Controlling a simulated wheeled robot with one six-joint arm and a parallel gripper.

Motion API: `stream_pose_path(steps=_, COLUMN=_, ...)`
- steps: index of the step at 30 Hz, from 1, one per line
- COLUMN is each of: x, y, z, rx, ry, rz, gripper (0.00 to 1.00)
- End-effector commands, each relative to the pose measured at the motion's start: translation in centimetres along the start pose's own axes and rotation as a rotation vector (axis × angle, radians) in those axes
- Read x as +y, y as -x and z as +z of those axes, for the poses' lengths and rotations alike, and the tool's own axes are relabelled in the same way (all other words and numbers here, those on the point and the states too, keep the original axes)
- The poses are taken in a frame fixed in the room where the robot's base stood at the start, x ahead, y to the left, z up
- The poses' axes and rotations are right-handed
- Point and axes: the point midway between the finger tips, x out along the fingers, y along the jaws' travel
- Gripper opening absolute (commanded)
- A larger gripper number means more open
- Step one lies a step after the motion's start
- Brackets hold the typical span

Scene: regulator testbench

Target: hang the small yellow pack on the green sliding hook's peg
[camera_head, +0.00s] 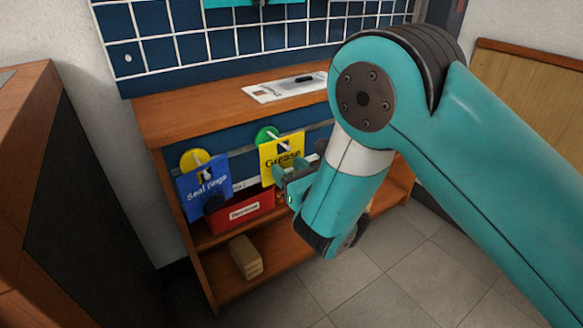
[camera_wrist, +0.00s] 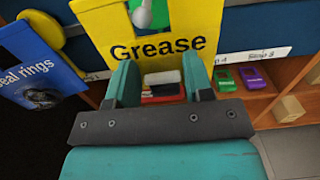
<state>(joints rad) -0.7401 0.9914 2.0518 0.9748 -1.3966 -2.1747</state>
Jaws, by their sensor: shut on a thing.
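The small yellow pack (camera_head: 281,159), marked "Grease", hangs upright in front of the green hook (camera_head: 266,136), whose round disc shows partly behind the pack's top left. In the wrist view the yellow pack (camera_wrist: 105,22) fills the top middle. A pale rounded peg tip (camera_wrist: 143,15) shows at its dark hole and appears to come through it. Whether the pack's weight rests on the peg I cannot tell. My gripper (camera_head: 287,180) is at the pack's lower edge, shut on it; its two fingers (camera_wrist: 160,72) show below the lettering in the wrist view.
A blue "Seal rings" pack (camera_head: 204,188) hangs left on a yellow hook (camera_head: 193,158). A red box (camera_head: 243,209) stands on the shelf below, with a tan block (camera_head: 245,257) lower down. Green (camera_wrist: 225,80) and purple (camera_wrist: 256,77) items sit at right. A paper lies on the benchtop (camera_head: 190,106).

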Motion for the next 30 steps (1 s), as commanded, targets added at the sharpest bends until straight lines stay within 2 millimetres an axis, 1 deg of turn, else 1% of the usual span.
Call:
stream_pose_path(steps=14, x=0.01, y=0.01, z=0.0, rx=0.0, ry=0.0, rz=0.0, gripper=0.23)
stream_pose_path(steps=15, x=0.0, y=0.01, z=0.0, rx=0.0, ry=0.0, rz=0.0, gripper=0.54)
stream_pose_path(steps=17, x=0.0, y=0.01, z=0.0, rx=0.0, ry=0.0, rz=0.0, gripper=0.68)
stream_pose_path(steps=18, x=0.0, y=0.01, z=0.0, rx=0.0, ry=0.0, rz=0.0, gripper=0.77)
stream_pose_path(steps=26, x=0.01, y=0.03, z=-0.04, rx=0.001, ry=0.0, rz=0.0, gripper=0.77)
stream_pose_path(steps=30, x=0.42, y=0.33, z=-0.31, rx=0.001, ry=0.001, rz=0.01, gripper=0.77)
